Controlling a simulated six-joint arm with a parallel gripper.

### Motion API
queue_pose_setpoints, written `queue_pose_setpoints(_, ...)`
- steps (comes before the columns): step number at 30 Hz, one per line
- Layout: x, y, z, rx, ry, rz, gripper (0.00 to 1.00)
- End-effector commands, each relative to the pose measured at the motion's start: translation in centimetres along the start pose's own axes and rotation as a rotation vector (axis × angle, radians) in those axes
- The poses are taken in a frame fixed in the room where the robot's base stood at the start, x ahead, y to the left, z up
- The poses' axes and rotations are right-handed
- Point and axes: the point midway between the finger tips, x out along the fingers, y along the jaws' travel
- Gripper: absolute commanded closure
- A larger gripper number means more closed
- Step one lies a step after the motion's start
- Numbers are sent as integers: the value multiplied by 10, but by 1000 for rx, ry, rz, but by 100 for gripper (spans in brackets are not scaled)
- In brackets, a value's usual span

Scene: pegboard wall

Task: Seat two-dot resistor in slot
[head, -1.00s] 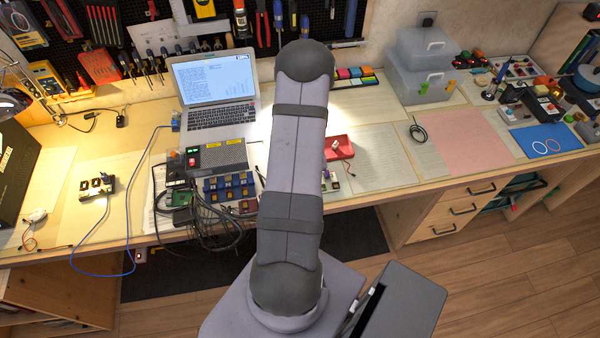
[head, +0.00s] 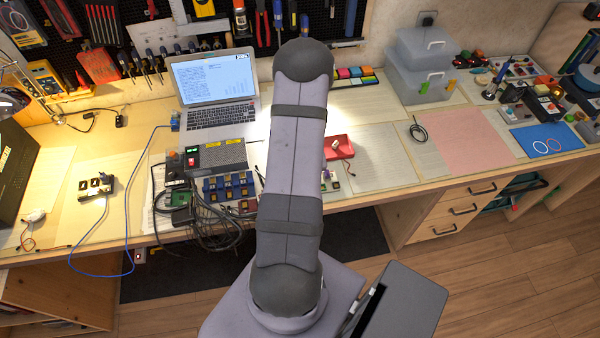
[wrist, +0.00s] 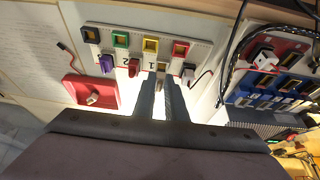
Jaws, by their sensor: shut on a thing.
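My gripper (wrist: 161,80) shows in the wrist view, its two fingers close together around a small grey and tan part (wrist: 161,67) at their tips. I take this part to be the two-dot resistor, but no dots can be made out. In the head view my arm hides the gripper.
A red tray (head: 346,147) holds a small pale piece. A blue module rack (head: 230,187) and loose black cables (head: 215,230) lie to the other side. A laptop (head: 215,85) stands behind.

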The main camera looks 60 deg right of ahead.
Motion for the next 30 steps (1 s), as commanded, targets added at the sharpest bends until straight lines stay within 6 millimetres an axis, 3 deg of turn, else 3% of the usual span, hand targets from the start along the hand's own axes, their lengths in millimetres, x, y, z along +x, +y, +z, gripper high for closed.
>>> queue_pose_setpoints(30, 10, 0, 4, 0, 1, 0, 100)
